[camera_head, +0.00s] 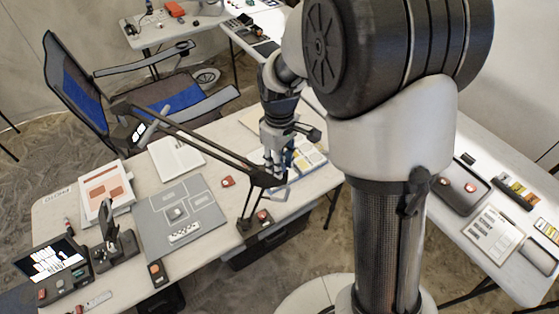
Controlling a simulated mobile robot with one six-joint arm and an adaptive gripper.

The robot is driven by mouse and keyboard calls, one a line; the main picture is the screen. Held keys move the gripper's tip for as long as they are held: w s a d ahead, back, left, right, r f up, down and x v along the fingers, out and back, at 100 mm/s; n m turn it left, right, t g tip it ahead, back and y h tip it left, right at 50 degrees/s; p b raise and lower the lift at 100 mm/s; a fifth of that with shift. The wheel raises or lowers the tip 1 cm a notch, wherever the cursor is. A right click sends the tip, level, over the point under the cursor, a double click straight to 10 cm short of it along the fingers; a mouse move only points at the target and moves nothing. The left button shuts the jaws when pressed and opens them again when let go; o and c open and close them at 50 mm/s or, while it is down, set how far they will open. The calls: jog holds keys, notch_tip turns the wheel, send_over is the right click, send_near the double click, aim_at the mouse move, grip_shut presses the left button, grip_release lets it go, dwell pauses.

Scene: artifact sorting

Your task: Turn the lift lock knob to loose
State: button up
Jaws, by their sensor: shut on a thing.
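My gripper (273,172) points down at the right side of the near table. Its fingers are shut on a small part beside the black joint of a jointed stand (196,146), seemingly the lift lock knob. The knob is too small and too covered by the fingers to make out its shape or its turn. The stand's long dark arm runs from that joint up and left over the table. Its lower links come down near a small base with a red button (262,216).
The near table also holds a grey mat (150,220), a white tray (180,158), an orange-marked sheet (105,190), a screen (48,257) and small devices. A blue folding chair (80,88) stands behind. A second table (480,255) is at right. My arm hides the middle.

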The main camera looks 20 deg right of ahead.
dwell(0.4)
jog(key=o, duration=1.1)
notch_tip(320, 180, up, 12)
jog(key=shift+r, duration=0.1)
jog(key=s+f+m+t+b, duration=0.1)
jog(key=s+f+m+b, duration=0.1)
jog(key=s+f+b, duration=0.2)
jog(key=s+f+m+t+b, duration=0.2)
jog(key=s+f+m+b, duration=0.1)
jog(key=s+b, duration=0.4)
jog(key=s+d+f+m+t+b, duration=0.1)
jog(key=s+f+m+b, duration=0.1)
jog(key=s+f+b, duration=0.4)
jog(key=shift+s+t, duration=0.3)
jog(key=shift+s, duration=2.15)
